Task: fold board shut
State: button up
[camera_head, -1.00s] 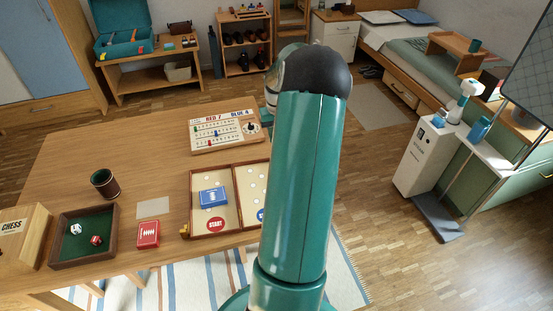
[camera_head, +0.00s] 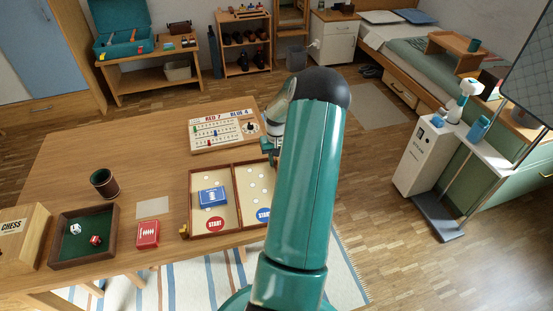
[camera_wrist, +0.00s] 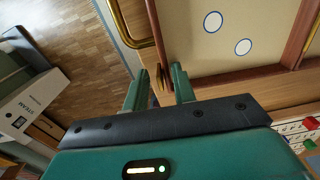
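The folding board (camera_head: 232,166) lies open on the table, its two cream halves side by side in brown frames. A blue card pack (camera_head: 213,197) lies on its left half. My gripper (camera_head: 270,149) is at the far right corner of the board, partly hidden by my arm. In the wrist view, the two green fingers of my gripper (camera_wrist: 158,88) are apart. The board's wooden edge (camera_wrist: 156,35) and a small brass piece (camera_wrist: 160,78) show between them; I cannot tell if the fingers touch them. A brass handle (camera_wrist: 126,28) curves beside that edge.
A score board (camera_head: 225,130) lies behind the board. A red card pack (camera_head: 148,234), a dice tray (camera_head: 84,236), a dark cup (camera_head: 104,182) and a chess box (camera_head: 20,236) are to the left. The table's left middle is clear.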

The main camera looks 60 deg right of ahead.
grip_shut()
jog(key=shift+r, duration=0.1)
